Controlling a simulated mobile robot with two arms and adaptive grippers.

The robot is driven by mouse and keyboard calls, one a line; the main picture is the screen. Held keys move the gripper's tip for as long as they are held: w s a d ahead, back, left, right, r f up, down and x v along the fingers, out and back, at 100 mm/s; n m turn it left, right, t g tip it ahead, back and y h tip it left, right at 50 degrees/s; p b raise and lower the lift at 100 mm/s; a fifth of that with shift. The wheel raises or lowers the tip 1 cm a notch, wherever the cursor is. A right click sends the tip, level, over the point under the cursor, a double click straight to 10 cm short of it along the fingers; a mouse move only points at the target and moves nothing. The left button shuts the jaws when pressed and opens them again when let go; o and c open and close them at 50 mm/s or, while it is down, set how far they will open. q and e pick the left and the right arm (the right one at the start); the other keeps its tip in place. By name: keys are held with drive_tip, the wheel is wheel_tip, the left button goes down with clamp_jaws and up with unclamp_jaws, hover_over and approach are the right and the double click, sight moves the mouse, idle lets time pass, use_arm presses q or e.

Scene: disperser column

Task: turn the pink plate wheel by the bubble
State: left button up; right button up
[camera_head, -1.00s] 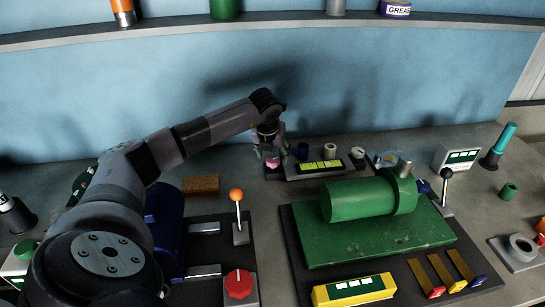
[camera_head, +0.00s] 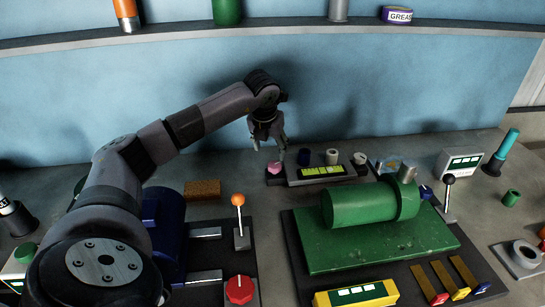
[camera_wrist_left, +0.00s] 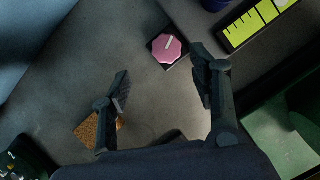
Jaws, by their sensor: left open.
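The pink plate wheel (camera_head: 275,167) sits on a small dark base at the left end of a plate at the back of the bench. It also shows in the left wrist view as a pink octagonal knob (camera_wrist_left: 167,48) with a pale mark. The bubble, a yellow-green panel with dark marks (camera_head: 322,171), lies right of the wheel; part of it shows in the wrist view (camera_wrist_left: 252,22). My left gripper (camera_head: 270,146) is open and empty above and slightly left of the wheel, apart from it. In the wrist view the wheel lies beyond the spread fingertips (camera_wrist_left: 167,85). My right gripper is not in view.
Dark blue (camera_head: 304,156) and pale (camera_head: 331,156) round knobs stand behind the bubble. A green cylinder (camera_head: 370,204) on a green plate stands in front. An orange-knobbed lever (camera_head: 238,200) and a brown block (camera_head: 203,189) are nearer left. Bare bench surrounds the wheel's left side.

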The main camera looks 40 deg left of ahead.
sight(275, 164)
use_arm(q)
drive_tip(key=a+r+m+g+h+b, duration=0.1)
drive_tip(key=a+m+h+b, duration=0.15)
drive_tip(key=m, duration=0.55)
drive_tip(key=a+r+m+h+b, duration=0.2)
drive_tip(key=m+h, duration=0.1)
drive_tip(key=m, duration=0.6)
drive_tip(key=shift+h, duration=0.25)
drive_tip(key=x, duration=0.3)
drive_tip(key=p+x, duration=0.1)
drive_tip(key=x, duration=0.7)
drive_tip(key=shift+w+a+f, duration=0.2)
drive_tip(key=shift+w+f, duration=0.05)
drive_tip(key=shift+c, duration=0.5)
